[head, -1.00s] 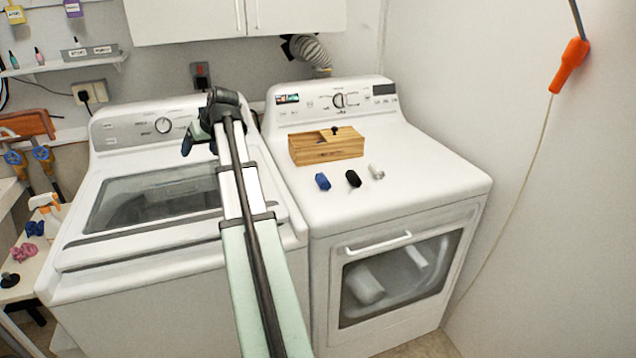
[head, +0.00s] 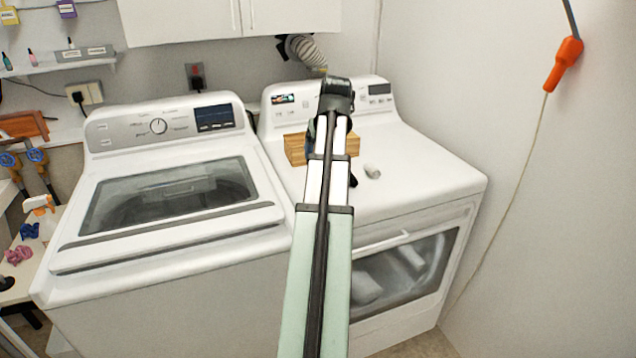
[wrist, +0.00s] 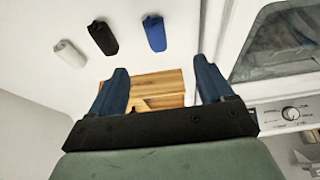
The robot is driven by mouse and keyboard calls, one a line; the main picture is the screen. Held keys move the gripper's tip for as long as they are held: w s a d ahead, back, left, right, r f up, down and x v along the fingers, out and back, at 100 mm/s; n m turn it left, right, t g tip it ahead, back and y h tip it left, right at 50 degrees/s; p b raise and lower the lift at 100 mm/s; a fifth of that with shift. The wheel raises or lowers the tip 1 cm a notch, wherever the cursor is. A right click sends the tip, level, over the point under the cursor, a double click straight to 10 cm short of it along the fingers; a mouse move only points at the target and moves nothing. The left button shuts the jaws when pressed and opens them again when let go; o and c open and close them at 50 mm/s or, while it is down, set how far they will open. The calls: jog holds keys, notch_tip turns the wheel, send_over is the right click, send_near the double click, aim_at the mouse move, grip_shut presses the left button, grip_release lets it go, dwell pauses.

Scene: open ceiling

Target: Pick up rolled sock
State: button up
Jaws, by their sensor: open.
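Three rolled socks lie in a row on the dryer top. In the wrist view they are a white sock (wrist: 69,54), a black sock (wrist: 103,38) and a blue sock (wrist: 154,33). In the head view the white sock (head: 372,171) shows right of my arm, and the black sock (head: 353,181) peeks out at the arm's edge. The blue sock is hidden there behind my arm. My gripper (wrist: 160,80) is open and empty above the dryer, over a wooden box (wrist: 158,86), with the socks beyond its fingertips.
The wooden box (head: 294,150) stands on the dryer (head: 420,165) behind the socks, partly hidden by my arm. The washer (head: 165,240) stands to the left. The dryer top right of the white sock is clear, with a wall beyond.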

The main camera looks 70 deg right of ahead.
jog(key=x, duration=0.8)
jog(key=shift+d+x, duration=0.2)
jog(key=shift+x, duration=2.4)
jog(key=shift+s, duration=0.15)
jog(key=c, duration=1.1)
jog(key=shift+c, duration=0.2)
